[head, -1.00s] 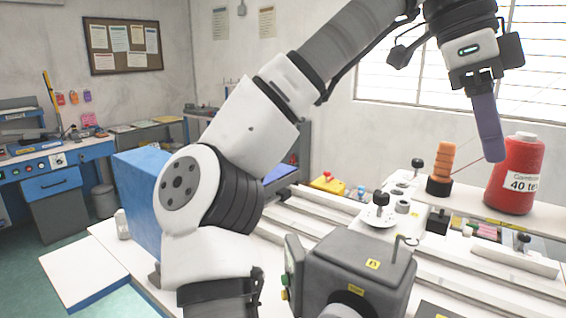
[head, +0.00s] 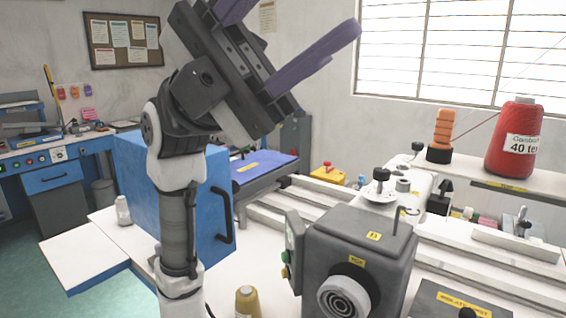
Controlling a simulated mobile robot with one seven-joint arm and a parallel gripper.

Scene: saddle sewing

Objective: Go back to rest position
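My gripper (head: 298,18) is raised high in the upper middle of the head view, close to the camera. Its two purple fingers point up and to the right. They stand well apart with nothing between them, and the upper finger is cut off by the picture's top edge. My arm is folded upright at left of centre. The grey sewing machine (head: 362,250) stands below and to the right, apart from the gripper. The red thread cone (head: 511,145) and the orange spool (head: 442,130) stand at the right, untouched.
A blue box (head: 222,200) with a dark handle stands behind my arm. A gold cone (head: 247,302) is at the bottom edge and a small pale bottle (head: 123,210) at the left. White rails (head: 460,255) cross the table. The air right of my gripper is clear.

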